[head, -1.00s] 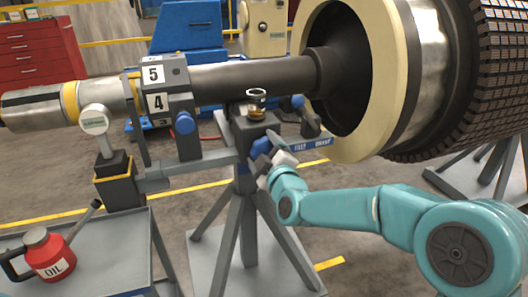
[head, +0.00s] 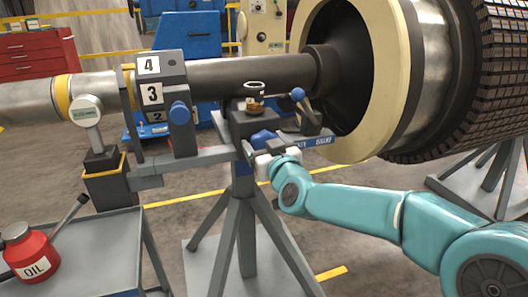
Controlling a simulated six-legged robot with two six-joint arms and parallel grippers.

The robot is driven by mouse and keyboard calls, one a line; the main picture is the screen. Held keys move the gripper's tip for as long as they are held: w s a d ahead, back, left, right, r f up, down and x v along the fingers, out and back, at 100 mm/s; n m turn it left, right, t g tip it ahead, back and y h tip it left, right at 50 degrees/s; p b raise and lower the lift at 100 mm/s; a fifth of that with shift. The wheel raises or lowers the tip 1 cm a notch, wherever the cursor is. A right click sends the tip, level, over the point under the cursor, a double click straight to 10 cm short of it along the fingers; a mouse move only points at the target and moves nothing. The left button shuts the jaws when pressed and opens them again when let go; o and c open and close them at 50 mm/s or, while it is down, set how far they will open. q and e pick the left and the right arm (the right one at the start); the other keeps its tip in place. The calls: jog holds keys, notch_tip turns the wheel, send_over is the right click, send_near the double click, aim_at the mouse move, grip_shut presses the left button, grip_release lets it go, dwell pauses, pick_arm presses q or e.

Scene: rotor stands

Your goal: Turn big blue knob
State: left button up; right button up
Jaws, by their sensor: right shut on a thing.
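The big blue knob (head: 264,138) sits on the front of the rotor stand head (head: 250,122), below the dark shaft. My right gripper (head: 264,153), at the end of a teal arm from the right, is shut on this knob. The gripper's pale fingers and wrist hide its lower part. A numbered block (head: 150,93) on the shaft shows 4, 3 and a partly hidden 2. A blue ball handle (head: 297,94) is right of the stand head. My left gripper is not in view.
A large rotor with a cream ring (head: 385,80) fills the upper right. A grey cart (head: 95,250) with a red oil can (head: 30,252) is at lower left. The stand's legs (head: 240,240) spread below my gripper.

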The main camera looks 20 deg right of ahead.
jog(key=m+b, duration=0.2)
jog(key=m, duration=0.2)
jog(key=shift+d+f, duration=0.1)
jog(key=shift+f, duration=0.1)
jog(key=shift+d+m+b, duration=0.1)
jog(key=shift+m+b, duration=0.85)
jog(key=shift+m, duration=0.85)
jog(key=shift+r, duration=0.1)
jog(key=o, duration=1)
jog(key=shift+c, duration=0.2)
jog(key=s+p, duration=0.1)
jog(key=s, duration=1.5)
jog(key=shift+s+d+p, duration=0.2)
jog(key=shift+d+p, duration=0.1)
jog(key=shift+p, duration=0.1)
